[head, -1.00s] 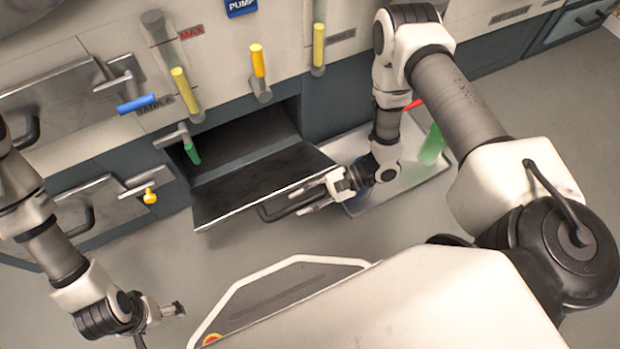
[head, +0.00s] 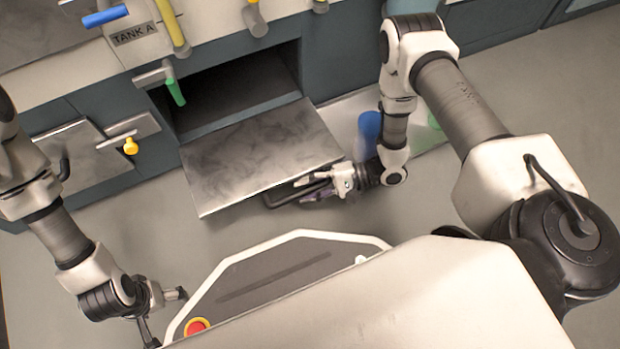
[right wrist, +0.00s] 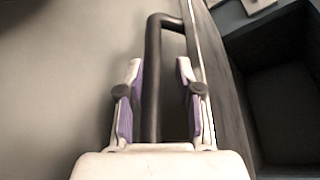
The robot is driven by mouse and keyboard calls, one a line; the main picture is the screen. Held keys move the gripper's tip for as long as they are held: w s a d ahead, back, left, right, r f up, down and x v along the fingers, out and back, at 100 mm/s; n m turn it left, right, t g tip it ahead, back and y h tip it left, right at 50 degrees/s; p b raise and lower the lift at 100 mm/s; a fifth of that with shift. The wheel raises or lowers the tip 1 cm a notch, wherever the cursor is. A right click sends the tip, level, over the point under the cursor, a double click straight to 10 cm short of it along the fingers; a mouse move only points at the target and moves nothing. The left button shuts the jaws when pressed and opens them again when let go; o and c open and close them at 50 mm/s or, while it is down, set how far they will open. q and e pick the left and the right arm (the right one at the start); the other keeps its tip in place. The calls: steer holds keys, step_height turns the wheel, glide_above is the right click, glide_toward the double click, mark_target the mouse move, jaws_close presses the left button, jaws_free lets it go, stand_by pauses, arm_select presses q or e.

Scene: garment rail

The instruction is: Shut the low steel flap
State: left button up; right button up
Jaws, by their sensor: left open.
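The low steel flap (head: 255,150) hangs open from the bottom of a dark compartment, its scuffed inner face turned up. Its dark bar handle (head: 280,201) is on the outer side, near the front edge. My right gripper (head: 303,189) is at the right part of this handle. In the right wrist view, its two purple-padded fingers (right wrist: 158,80) stand on either side of the handle bar (right wrist: 152,100), with gaps visible on both sides. The flap appears there edge-on at the right. My left gripper (head: 167,318) is open and empty at lower left, away from the flap.
The open compartment (head: 235,90) is behind the flap. A green lever (head: 176,92) hangs at its upper left. Another steel door (head: 85,155) and a yellow knob (head: 130,146) are to the left. A blue cylinder (head: 369,130) stands behind my right arm. Floor before the flap is clear.

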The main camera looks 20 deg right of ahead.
steer(key=shift+p+v, duration=0.4)
steer(key=shift+v, duration=0.55)
steer(key=p+v, duration=0.4)
steer(key=v, duration=0.8)
steer(key=shift+f, duration=0.1)
stand_by(0.4)
